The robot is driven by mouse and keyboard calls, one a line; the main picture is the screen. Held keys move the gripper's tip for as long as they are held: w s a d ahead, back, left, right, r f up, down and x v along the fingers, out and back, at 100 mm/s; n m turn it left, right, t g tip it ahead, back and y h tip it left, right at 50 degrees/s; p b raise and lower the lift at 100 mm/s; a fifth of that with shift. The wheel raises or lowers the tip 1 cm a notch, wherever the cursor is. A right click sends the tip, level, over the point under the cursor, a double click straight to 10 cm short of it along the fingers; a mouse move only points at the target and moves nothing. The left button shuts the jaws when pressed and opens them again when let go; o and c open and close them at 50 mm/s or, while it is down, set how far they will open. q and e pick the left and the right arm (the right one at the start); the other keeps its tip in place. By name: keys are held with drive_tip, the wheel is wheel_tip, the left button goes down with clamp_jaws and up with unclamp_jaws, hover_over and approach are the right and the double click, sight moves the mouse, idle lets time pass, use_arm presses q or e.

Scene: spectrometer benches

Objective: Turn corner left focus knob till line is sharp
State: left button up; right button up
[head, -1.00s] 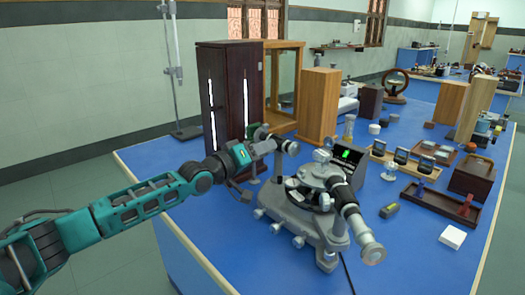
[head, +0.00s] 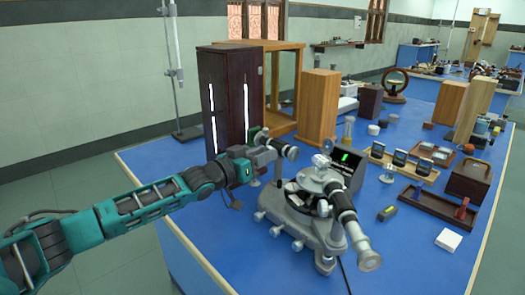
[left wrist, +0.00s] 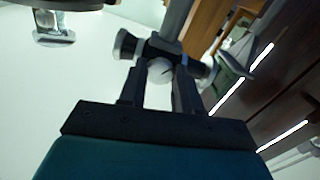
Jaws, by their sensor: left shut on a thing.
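The spectrometer (head: 305,215) stands on the blue bench, with its telescope (head: 347,222) pointing toward the front right. Its other tube (head: 287,149) reaches toward the back left, beside the dark cabinet. My left gripper (head: 262,150) is at this tube. In the left wrist view, my left gripper (left wrist: 160,80) is shut on a pale round knob (left wrist: 159,71) under the dark tube (left wrist: 204,68). In the head view the gripper hides the knob. A small dark display (head: 345,160) behind the spectrometer shows a green mark too small to read. My right gripper is not in view.
A tall dark cabinet (head: 232,95) with bright vertical strips stands close behind my left gripper. A wooden frame (head: 283,85) and wooden block (head: 318,105) stand behind. Trays (head: 440,206) and small items lie on the right. The front left bench is bare.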

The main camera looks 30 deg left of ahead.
use_arm(q)
drive_tip(key=shift+m+p, duration=1.5)
drive_tip(key=shift+m, duration=3.5)
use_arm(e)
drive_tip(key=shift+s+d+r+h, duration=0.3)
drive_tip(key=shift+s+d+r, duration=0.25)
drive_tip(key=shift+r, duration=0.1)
use_arm(q)
drive_tip(key=o, duration=1.1)
drive_tip(key=shift+c, duration=0.2)
drive_tip(key=v, duration=1.3)
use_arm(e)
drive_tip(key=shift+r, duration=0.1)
